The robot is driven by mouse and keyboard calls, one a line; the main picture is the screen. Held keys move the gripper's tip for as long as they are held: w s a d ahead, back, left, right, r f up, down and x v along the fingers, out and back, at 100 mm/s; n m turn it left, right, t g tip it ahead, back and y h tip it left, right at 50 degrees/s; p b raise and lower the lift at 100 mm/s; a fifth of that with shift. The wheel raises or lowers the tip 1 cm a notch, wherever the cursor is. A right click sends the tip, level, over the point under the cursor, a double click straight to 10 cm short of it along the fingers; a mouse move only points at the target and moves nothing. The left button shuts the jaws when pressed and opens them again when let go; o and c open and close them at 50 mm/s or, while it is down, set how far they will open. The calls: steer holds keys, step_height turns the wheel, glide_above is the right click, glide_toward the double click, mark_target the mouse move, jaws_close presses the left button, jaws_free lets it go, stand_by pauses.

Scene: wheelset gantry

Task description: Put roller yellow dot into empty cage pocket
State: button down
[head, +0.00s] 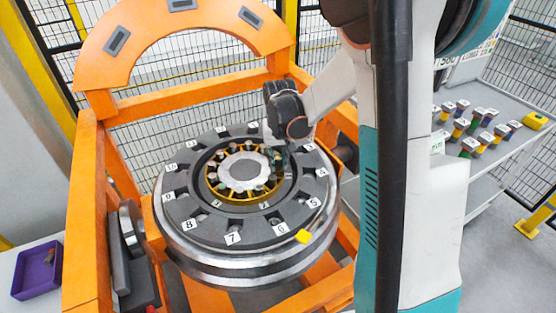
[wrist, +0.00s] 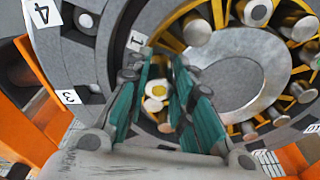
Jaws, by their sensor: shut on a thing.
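My gripper (head: 279,158) reaches down over the bearing in the middle of the wheel, at the right side of the yellow cage (wrist: 217,12). In the wrist view its teal fingers (wrist: 165,98) stand either side of a roller with a yellow dot (wrist: 158,89) on its pale end face, and are shut on it. Whether the roller is inside a pocket cannot be told; the fingers hide its sides. Several metal rollers sit around the cage, one with a pale round end mark (wrist: 258,12). The empty pocket cannot be made out clearly.
A grey numbered ring (head: 185,208) with dark slots surrounds the bearing. The orange gantry frame (head: 88,190) stands around the wheel. Several coloured rollers stand on a shelf (head: 495,155) at right. A purple bin (head: 38,270) is at left.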

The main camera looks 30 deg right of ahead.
steer(key=shift+f+b, duration=0.3)
steer(key=shift+f, duration=0.05)
stand_by(0.3)
steer(key=shift+r, duration=0.35)
stand_by(1.9)
steer(key=shift+f+b, duration=0.9)
steer(key=c, duration=1.3)
jaws_free()
steer(key=shift+r, duration=0.1)
steer(key=r, duration=0.4)
steer(key=s+r, duration=0.1)
steer(key=r, duration=0.6)
steer(key=shift+s+a+r, duration=0.2)
steer(key=shift+a+r, duration=0.05)
steer(key=shift+r, duration=0.15)
